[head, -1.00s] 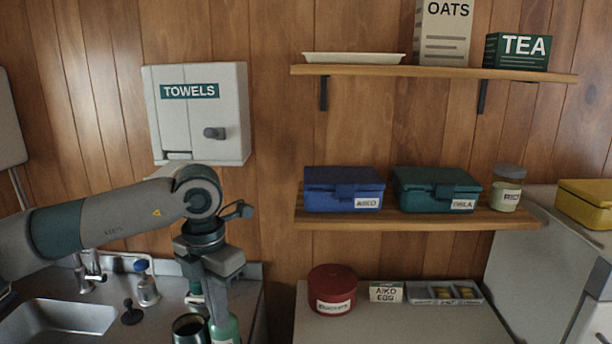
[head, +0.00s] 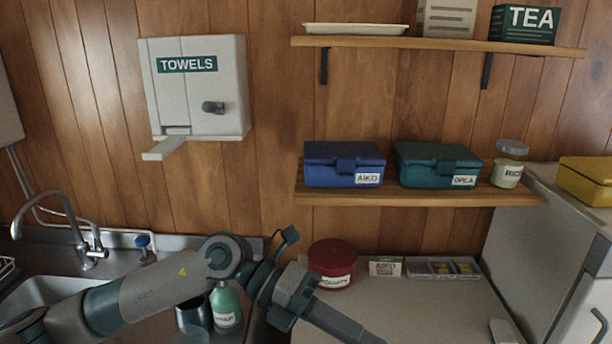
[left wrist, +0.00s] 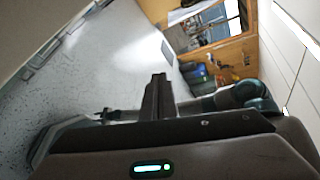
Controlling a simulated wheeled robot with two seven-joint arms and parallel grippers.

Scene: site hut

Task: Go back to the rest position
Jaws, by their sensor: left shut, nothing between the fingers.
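My left gripper (head: 365,336) is at the bottom middle of the head view, in front of the counter top. Its fingers are together with nothing between them, pointing down and to the right. In the left wrist view the closed fingers (left wrist: 158,95) stand up in the middle of the picture.
A green bottle (head: 226,306) and a dark cup (head: 193,314) stand close behind my left arm. A red tin (head: 332,264) is near the gripper. The towel box (head: 215,95), blue box (head: 343,166) and teal box (head: 437,168) are above. A fridge (head: 540,240) stands right.

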